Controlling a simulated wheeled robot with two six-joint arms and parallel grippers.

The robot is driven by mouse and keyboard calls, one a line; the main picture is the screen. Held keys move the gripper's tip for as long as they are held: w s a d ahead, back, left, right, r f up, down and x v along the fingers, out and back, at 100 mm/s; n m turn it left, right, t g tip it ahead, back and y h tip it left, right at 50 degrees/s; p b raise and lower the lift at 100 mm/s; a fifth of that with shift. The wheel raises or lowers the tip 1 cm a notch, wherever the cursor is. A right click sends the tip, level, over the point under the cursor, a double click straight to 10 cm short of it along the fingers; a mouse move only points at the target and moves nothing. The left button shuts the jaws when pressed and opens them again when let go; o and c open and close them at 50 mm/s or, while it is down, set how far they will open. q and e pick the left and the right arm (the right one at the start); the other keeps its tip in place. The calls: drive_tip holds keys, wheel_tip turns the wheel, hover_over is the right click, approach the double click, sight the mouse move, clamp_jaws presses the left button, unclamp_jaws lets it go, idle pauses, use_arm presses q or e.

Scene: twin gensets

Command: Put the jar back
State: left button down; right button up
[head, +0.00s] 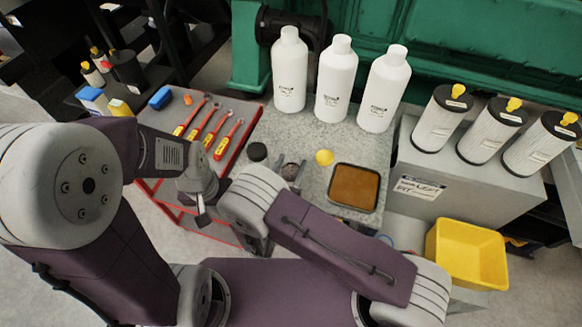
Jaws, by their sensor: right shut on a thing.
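My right gripper (291,177) is over the grey speckled bench top (345,152). It is shut on a small round thing with a dark, mottled top, which I take to be the jar (291,170). Its lower part is hidden by the fingers and my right arm. I cannot tell whether it touches the bench. A dark-capped container (257,152) stands just left of it, partly hidden by my arm. My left gripper (203,217) points down over the red-edged tool cart; its finger opening cannot be made out.
A yellow round piece (325,157) and a brown-filled tray (354,188) lie right of the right gripper. White bottles (336,85) line the back. Filter canisters (441,118) and a yellow bin (467,254) are at right.

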drive_tip(key=shift+f, duration=0.55)
drive_tip(key=shift+f, duration=0.1)
drive_tip(key=o, duration=1.6)
drive_tip(key=shift+c, duration=0.2)
